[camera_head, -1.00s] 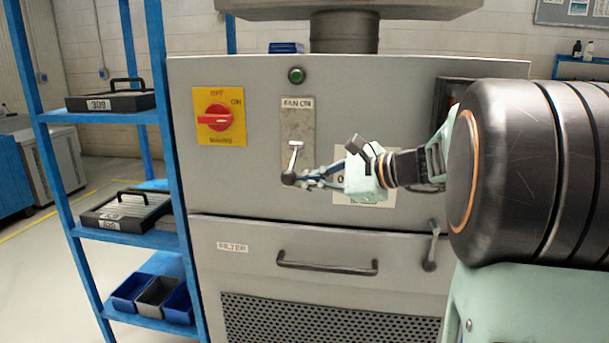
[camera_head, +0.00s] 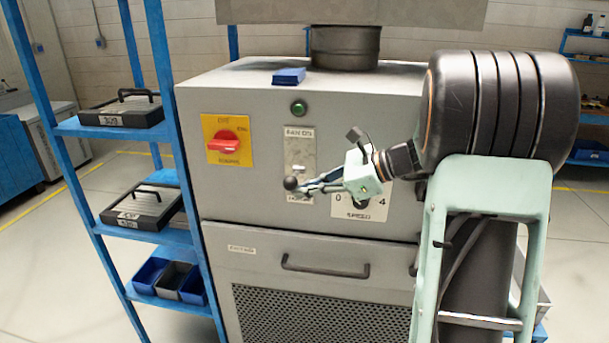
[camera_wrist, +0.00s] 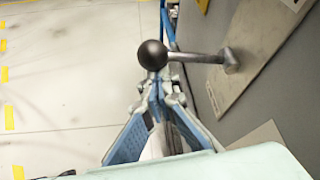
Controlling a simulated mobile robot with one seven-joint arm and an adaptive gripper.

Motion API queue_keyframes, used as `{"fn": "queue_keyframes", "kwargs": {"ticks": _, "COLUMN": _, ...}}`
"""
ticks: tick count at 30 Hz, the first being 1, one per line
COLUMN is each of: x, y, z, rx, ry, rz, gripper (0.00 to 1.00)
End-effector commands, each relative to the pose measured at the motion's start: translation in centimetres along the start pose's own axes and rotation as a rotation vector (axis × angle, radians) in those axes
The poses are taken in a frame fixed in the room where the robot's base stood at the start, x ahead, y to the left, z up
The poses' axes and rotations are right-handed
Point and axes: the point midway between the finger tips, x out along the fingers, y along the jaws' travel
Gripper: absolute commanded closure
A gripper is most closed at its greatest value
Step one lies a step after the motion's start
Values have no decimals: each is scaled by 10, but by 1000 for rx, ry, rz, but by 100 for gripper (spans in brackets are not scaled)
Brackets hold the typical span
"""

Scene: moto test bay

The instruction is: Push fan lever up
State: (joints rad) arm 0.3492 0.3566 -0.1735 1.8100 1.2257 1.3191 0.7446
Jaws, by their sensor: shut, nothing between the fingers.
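The fan lever is a metal rod with a dark ball knob (camera_head: 290,183), mounted on a grey plate (camera_head: 301,152) under the label FAN ON on the machine front. In the head view the rod sticks out toward me and the knob hangs slightly below the pivot. The wrist view shows the ball (camera_wrist: 153,55) and its rod (camera_wrist: 200,57) running right to the plate. My gripper (camera_head: 305,189) is shut and empty, its tips (camera_wrist: 158,85) right at the ball; whether they touch it is unclear.
A red switch on a yellow plate (camera_head: 228,141) is left of the lever. A speed dial panel (camera_head: 360,205) is partly hidden behind my gripper. A drawer handle (camera_head: 325,268) is below. A blue shelf rack (camera_head: 165,235) stands left of the machine.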

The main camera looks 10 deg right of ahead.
Motion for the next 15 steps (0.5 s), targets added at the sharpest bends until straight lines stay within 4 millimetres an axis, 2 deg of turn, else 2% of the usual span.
{"fn": "queue_keyframes", "kwargs": {"ticks": 1, "x": -5, "y": -3, "z": 10, "rx": 26, "ry": -1, "rz": 16, "gripper": 100}}
{"fn": "queue_keyframes", "kwargs": {"ticks": 5, "x": -7, "y": -5, "z": 14, "rx": 93, "ry": -1, "rz": 53, "gripper": 100}}
{"fn": "queue_keyframes", "kwargs": {"ticks": 15, "x": -13, "y": -11, "z": 25, "rx": 84, "ry": -2, "rz": 47, "gripper": 100}}
